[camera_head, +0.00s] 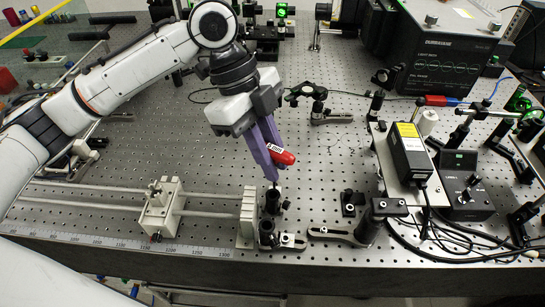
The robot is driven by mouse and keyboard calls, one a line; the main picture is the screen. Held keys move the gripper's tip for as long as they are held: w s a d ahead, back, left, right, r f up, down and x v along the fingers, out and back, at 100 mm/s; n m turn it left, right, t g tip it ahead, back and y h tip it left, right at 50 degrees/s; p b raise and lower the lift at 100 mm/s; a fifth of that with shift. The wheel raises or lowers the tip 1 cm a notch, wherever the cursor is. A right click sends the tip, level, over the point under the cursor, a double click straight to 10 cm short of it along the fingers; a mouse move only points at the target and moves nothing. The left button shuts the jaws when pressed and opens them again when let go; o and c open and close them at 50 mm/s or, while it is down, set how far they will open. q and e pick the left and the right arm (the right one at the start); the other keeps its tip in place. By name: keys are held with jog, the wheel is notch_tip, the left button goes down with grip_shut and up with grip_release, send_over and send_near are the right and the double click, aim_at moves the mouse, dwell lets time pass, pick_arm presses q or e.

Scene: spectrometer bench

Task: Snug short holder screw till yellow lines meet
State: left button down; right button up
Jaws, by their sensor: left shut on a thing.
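My left gripper (270,162), with purple fingers, is shut on a red-handled driver (284,158) that has a white label. The driver's handle sticks out to the right of the fingers. Its thin dark shaft points down to the top of a short black holder (271,203) near the bench's front edge. I cannot tell whether the tip sits in the screw or just above it. The screw head and the yellow lines are too small or hidden to make out. My right gripper is not in view.
A rail with a pale carriage (160,210) lies to the left, ending at a pale block (247,215). A slotted black clamp with a post (365,232) stands to the right. A yellow-labelled box (409,150) and a black controller (462,188) are farther right. The perforated bench (325,185) between is mostly clear.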

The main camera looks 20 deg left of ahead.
pick_arm(q)
jog(key=m+g, duration=0.1)
jog(key=m, duration=0.2)
jog(key=shift+r, duration=0.95)
jog(key=shift+w+r, duration=0.1)
jog(key=shift+r, duration=2.4)
